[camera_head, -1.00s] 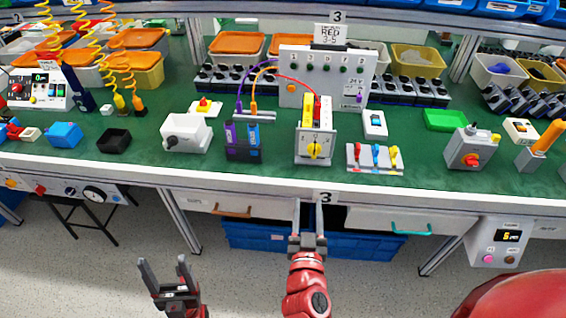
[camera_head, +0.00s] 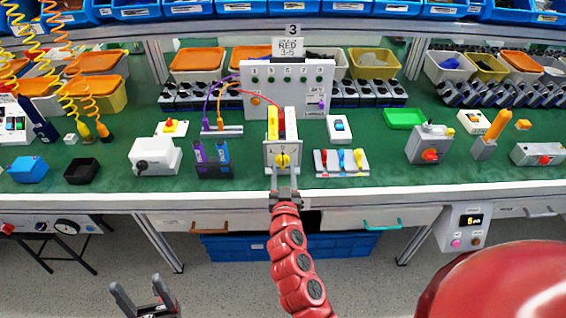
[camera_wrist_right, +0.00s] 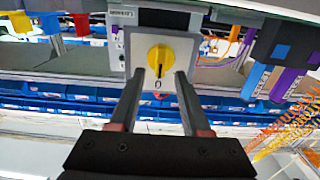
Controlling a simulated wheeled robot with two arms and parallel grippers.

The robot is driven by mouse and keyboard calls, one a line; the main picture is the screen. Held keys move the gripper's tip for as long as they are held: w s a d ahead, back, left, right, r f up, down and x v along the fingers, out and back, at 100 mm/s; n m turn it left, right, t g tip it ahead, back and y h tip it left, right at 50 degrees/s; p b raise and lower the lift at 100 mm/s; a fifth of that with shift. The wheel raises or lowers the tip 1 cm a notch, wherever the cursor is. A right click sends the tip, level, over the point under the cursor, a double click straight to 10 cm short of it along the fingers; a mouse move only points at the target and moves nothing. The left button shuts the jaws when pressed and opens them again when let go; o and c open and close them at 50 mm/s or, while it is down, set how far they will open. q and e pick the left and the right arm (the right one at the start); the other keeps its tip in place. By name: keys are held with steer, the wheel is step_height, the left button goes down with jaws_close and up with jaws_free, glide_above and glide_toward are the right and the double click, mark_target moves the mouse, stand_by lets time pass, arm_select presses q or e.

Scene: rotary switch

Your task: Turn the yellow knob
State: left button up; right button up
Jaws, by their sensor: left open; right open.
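The yellow knob (camera_head: 282,160) sits on the front face of a white switch box (camera_head: 270,152) near the front edge of the green bench. In the right wrist view the round yellow knob (camera_wrist_right: 160,58) shows on a pale plate, with its dark slot upright and a "0" mark below it. My right gripper (camera_head: 284,180) is open in front of the box. In the wrist view its two fingers (camera_wrist_right: 158,85) point at the plate, one on each side of the knob's lower part; I cannot tell whether they touch it. My left gripper (camera_head: 144,292) is open and empty, low in front of the bench.
A white box with a black knob (camera_head: 155,156) is further left. A grey box with a red knob (camera_head: 430,144) is further right.

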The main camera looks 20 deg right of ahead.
steer(key=shift+x, duration=1.1)
jaws_close()
